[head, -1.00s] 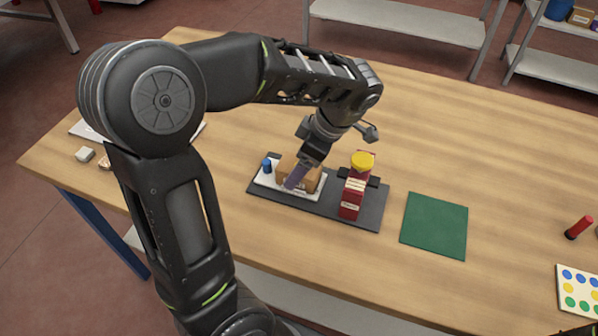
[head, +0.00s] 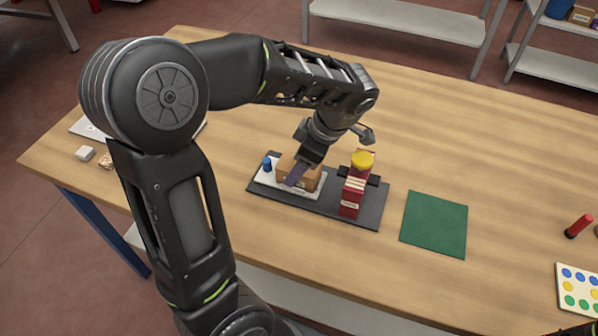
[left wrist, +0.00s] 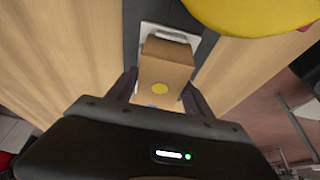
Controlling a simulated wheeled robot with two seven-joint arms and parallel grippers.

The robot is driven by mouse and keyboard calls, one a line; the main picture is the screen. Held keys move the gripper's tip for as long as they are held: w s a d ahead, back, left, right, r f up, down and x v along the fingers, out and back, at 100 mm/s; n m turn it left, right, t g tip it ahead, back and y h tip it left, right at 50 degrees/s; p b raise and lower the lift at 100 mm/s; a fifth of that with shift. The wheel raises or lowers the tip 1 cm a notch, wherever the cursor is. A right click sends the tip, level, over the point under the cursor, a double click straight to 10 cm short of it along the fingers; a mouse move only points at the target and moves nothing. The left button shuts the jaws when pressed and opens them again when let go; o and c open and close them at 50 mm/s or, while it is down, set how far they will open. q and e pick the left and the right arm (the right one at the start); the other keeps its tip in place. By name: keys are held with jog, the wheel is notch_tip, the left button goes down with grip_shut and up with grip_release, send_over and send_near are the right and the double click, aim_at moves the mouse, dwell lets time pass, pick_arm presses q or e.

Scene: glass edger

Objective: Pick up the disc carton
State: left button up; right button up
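The disc carton, which I take to be the brown box (head: 313,181), sits on a white tray (head: 265,181) at the left end of a dark base plate. In the left wrist view the carton (left wrist: 167,67) shows a yellow round mark. My left gripper (head: 296,176) is down at the carton from above. Its fingers (left wrist: 160,88) stand on either side of the carton, with no clear gap seen. I cannot tell whether they press on it.
A red block with a yellow round top (head: 362,160) stands on the dark base plate (head: 372,212), close right of the carton. A blue knob (head: 267,164) is at the tray's left. A green mat (head: 435,225) lies farther right. The table behind is clear.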

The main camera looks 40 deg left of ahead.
aim_at(290, 161)
pick_arm(q)
jog(key=c, duration=0.9)
jog(key=shift+c, duration=0.2)
jog(key=shift+r, duration=0.5)
notch_tip(290, 161, up, 5)
jog(key=shift+f, duration=0.15)
notch_tip(290, 161, up, 4)
jog(key=p, duration=0.3)
jog(key=shift+f, duration=0.2)
jog(key=shift+r+p, duration=0.4)
